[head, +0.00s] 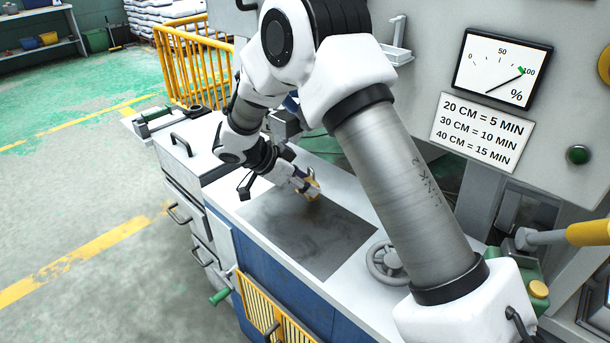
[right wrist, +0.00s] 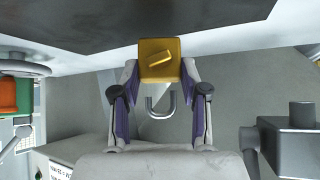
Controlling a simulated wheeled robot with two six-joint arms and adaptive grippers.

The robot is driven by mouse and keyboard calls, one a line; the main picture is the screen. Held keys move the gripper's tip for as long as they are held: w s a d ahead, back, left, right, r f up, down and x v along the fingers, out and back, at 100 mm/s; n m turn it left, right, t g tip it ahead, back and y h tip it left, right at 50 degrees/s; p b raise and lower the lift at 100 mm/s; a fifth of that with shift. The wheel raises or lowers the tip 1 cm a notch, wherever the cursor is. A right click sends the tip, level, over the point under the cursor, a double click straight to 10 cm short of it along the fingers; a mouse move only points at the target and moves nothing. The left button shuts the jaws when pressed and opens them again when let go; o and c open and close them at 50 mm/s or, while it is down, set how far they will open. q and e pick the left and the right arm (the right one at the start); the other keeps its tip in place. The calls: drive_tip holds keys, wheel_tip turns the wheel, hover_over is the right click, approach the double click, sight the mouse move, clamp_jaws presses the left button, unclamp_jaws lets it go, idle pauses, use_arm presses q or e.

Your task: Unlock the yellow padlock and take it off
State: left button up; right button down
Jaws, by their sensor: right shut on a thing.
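The yellow padlock (head: 313,187) is small in the head view, at my right gripper (head: 305,185) over the far part of the dark plate. In the right wrist view, the fingers of my right gripper (right wrist: 160,85) are closed on the sides of the yellow padlock body (right wrist: 172,73). A raised yellow piece (right wrist: 159,57) lies across its face. A grey U-shaped shackle (right wrist: 160,109) shows between the fingers, with a visible gap to the body; I cannot tell whether they are joined. My left gripper is not in view.
The dark plate (head: 300,240) lies on the white counter (head: 350,183). A grey handwheel (head: 385,262) is at its right. A yellow railing (head: 195,65) stands behind, and a dial gauge (head: 500,65) is on the panel at right. A yellow slatted guard (head: 270,312) is below the counter.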

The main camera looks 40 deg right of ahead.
drive_tip(key=shift+f, duration=0.9)
drive_tip(key=c, duration=0.5)
unclamp_jaws()
drive_tip(key=v, duration=1.2)
